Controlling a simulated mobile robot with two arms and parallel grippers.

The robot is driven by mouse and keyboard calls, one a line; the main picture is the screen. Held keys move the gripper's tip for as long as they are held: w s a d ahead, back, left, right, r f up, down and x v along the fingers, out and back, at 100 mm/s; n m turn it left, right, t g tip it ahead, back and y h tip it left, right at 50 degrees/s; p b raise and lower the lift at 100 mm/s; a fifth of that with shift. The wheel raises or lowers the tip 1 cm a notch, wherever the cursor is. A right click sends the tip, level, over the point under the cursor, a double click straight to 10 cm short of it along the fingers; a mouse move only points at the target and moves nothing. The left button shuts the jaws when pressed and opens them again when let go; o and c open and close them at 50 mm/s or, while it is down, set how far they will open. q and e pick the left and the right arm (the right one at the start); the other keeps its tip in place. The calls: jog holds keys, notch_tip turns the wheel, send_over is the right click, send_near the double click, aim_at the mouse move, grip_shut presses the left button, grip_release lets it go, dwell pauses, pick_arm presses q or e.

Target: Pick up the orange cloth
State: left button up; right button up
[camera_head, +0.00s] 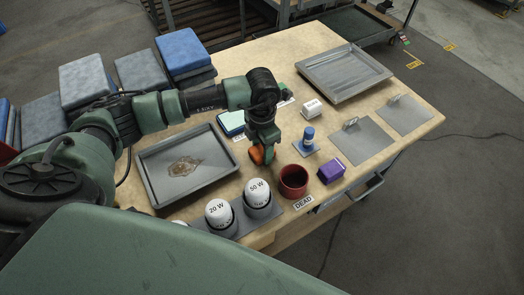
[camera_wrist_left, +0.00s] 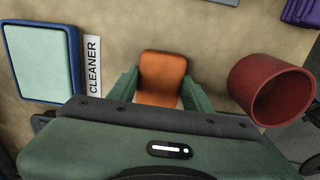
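The orange cloth (camera_head: 256,155) is at the fingertips of my left gripper (camera_head: 264,160) in the head view, partly hidden by the fingers. In the left wrist view the cloth (camera_wrist_left: 162,76) is a rounded orange rectangle. My left gripper (camera_wrist_left: 161,80) points down over the table, with its green fingers apart, one on each side of the cloth. The cloth's near end is hidden behind the gripper body. I cannot tell whether the fingertips touch its edges. My right gripper is not in view.
A dark red cylindrical container (camera_head: 293,181) stands close to the right of the gripper. A blue-rimmed pad (camera_head: 231,123) lies beside the CLEANER label (camera_wrist_left: 94,65). A grey tray (camera_head: 150,183), a purple block (camera_head: 332,171) and a blue-topped object (camera_head: 308,136) are nearby.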

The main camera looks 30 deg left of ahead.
aim_at(262, 149)
pick_arm(q)
jog(key=c, duration=0.6)
jog(key=shift+r, duration=0.15)
notch_tip(262, 149, up, 20)
jog(key=b, duration=0.1)
